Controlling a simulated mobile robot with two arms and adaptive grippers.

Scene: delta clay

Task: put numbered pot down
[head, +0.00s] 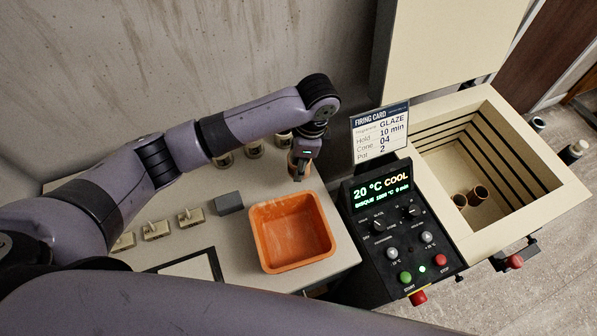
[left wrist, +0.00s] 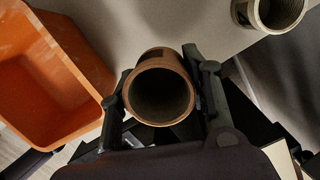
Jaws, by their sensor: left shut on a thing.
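My left gripper (head: 299,172) is over the back right part of the table, behind the orange tub. It is shut on a brown clay pot (head: 292,163), mostly hidden by the fingers there. In the left wrist view the pot (left wrist: 158,61) sits between both fingers (left wrist: 163,98), with its open, empty mouth facing the camera. I cannot read a number on it. I cannot tell whether its base touches the table (head: 228,249). My right gripper is out of view.
Pale pots (head: 253,150) stand along the table's back; one shows near the held pot (left wrist: 268,12). The orange tub (head: 262,255) is close in front, a grey block (head: 229,203) left of it. The open kiln (head: 437,172), with brown pots (head: 478,195) inside, and a firing card (head: 379,133) are right.

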